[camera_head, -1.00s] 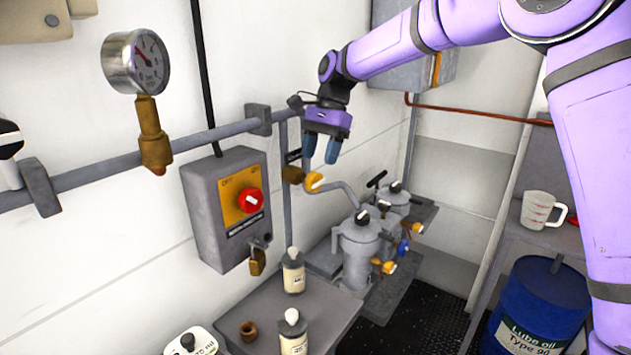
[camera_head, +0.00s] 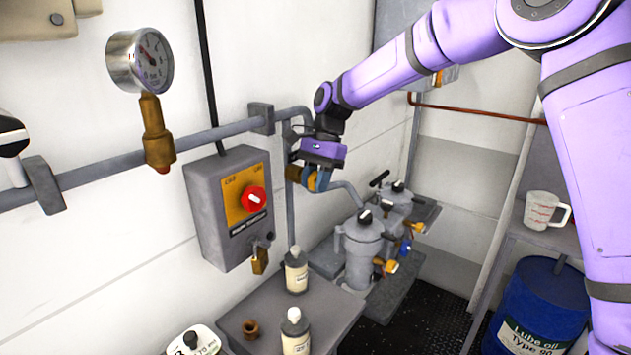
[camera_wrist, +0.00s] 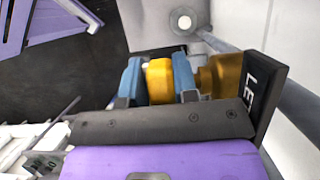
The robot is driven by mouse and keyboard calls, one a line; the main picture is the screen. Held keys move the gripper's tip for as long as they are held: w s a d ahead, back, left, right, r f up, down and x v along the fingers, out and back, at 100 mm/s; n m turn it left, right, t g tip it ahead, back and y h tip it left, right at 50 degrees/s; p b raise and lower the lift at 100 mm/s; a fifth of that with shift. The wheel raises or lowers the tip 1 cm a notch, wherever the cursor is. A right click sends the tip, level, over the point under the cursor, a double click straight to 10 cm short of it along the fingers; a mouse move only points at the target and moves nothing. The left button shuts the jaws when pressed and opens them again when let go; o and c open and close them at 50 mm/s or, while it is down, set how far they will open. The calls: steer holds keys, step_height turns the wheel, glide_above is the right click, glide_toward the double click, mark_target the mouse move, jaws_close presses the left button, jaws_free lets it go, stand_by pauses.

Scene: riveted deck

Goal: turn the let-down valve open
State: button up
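The let-down valve's yellow handle (camera_wrist: 161,78) shows in the wrist view, with its brass body (camera_wrist: 222,76) to the right. A black label (camera_wrist: 262,98) reading "LE" stands beside the body; the rest of the word is cut off. In the head view the brass body (camera_head: 292,173) sits on the vertical pipe, and my gripper mostly hides the handle. My gripper (camera_head: 317,181) points down at the valve. Its two blue fingers lie on either side of the handle, close against it, and seem shut on it.
A grey switch box (camera_head: 222,210) with a red knob is on the wall to the left. Grey filter pots (camera_head: 360,245) stand below right of the valve. Bottles (camera_head: 296,270) stand on the grey bench below. A blue drum (camera_head: 545,305) is at the right.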

steer(key=shift+c, duration=0.7)
